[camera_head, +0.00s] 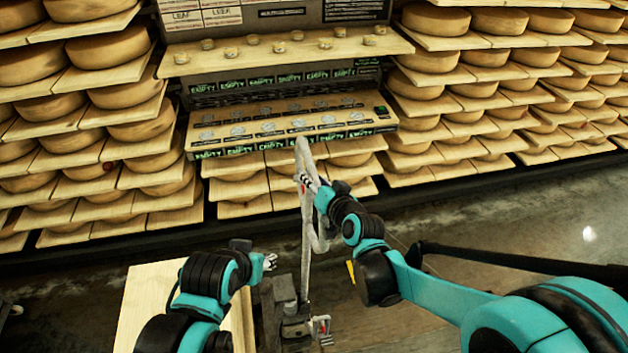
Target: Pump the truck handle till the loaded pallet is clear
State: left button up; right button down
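The truck handle (306,255) is a pale grey upright bar with a loop at its top, in the middle of the head view. It rises from a dark truck base (291,318). My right gripper (306,183) is at the upper loop, its fingers against or around the bar; their closure is unclear. My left gripper (269,262) is low, left of the bar and apart from it, above the edge of a light wooden surface (147,300). Its fingers are too small to read. The pallet's underside and any gap to the floor are hidden.
Shelves of cheese wheels (430,60) fill the back on both sides. A sloped wooden display board (290,125) with labels reading "EMPTY" stands behind the handle. Dark, shiny floor (540,225) is open at the right.

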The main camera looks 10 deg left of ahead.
jog(key=c, duration=1.3)
grip_release()
jog(key=shift+a+f, duration=0.1)
jog(key=shift+w+a+f, duration=0.1)
jog(key=shift+w, duration=0.25)
jog(key=v, duration=1.2)
